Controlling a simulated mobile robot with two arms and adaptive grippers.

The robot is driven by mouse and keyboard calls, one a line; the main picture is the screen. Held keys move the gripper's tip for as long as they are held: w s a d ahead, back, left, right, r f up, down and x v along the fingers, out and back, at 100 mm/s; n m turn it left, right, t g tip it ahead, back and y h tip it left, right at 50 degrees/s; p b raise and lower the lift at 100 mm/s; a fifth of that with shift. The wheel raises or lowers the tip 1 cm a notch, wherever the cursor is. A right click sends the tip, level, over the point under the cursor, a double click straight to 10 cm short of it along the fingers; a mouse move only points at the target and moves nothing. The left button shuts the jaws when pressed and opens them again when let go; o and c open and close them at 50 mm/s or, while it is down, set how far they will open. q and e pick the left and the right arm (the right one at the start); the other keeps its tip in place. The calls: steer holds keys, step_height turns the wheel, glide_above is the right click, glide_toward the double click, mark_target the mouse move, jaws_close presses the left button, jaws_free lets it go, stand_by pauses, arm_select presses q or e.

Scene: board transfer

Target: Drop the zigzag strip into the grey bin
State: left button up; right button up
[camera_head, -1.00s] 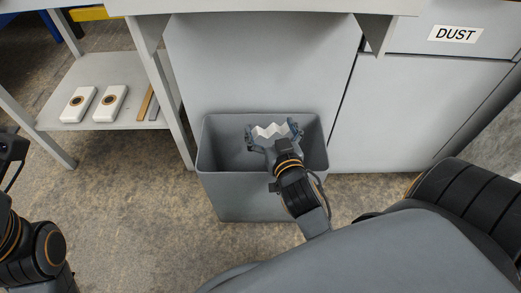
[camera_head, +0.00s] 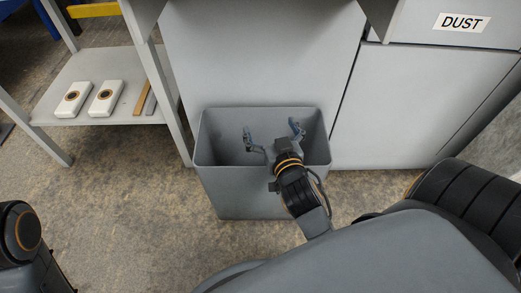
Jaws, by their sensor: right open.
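The grey bin (camera_head: 258,196) stands on the floor in the middle, against the grey cabinet front. My right gripper (camera_head: 271,131) is over the bin's opening with its fingers spread wide and nothing between them. The zigzag strip does not show; the bin's front wall and my right gripper hide part of the bin's inside. My left arm shows at the lower left edge, but its gripper is out of the picture.
A low shelf (camera_head: 70,112) at the left holds two white boxes (camera_head: 105,98) with brown rings and two thin strips (camera_head: 142,98). A cabinet (camera_head: 420,110) marked DUST stands at the right. Floor (camera_head: 120,190) between shelf and bin is clear.

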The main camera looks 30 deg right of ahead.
step_height(320, 180, up, 10)
stand_by(0.6)
